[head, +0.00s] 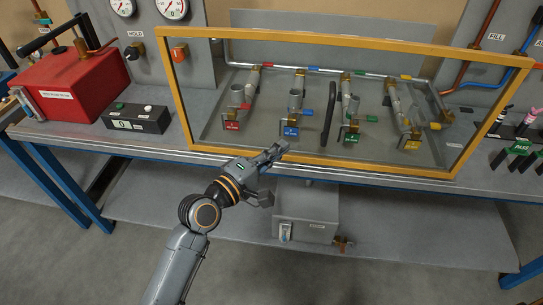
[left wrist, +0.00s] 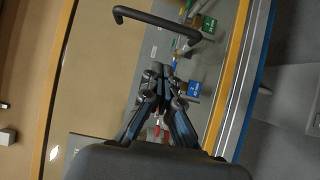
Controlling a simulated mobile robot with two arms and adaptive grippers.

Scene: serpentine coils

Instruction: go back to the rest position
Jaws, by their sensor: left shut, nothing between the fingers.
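My left gripper (head: 276,150) is in front of the lower rail of the yellow-framed clear panel (head: 300,163) in the head view. It is shut and holds nothing. In the left wrist view its fingers (left wrist: 158,72) come together, with the panel and its black handle (left wrist: 158,18) beyond them. Whether the fingertips touch the frame I cannot tell. My right gripper is not in view.
Behind the panel are several pipe coils with coloured tags, such as the blue tag (head: 290,132). A red box (head: 72,84) and a small black display unit (head: 137,117) stand left on the bench. The floor at lower left is clear.

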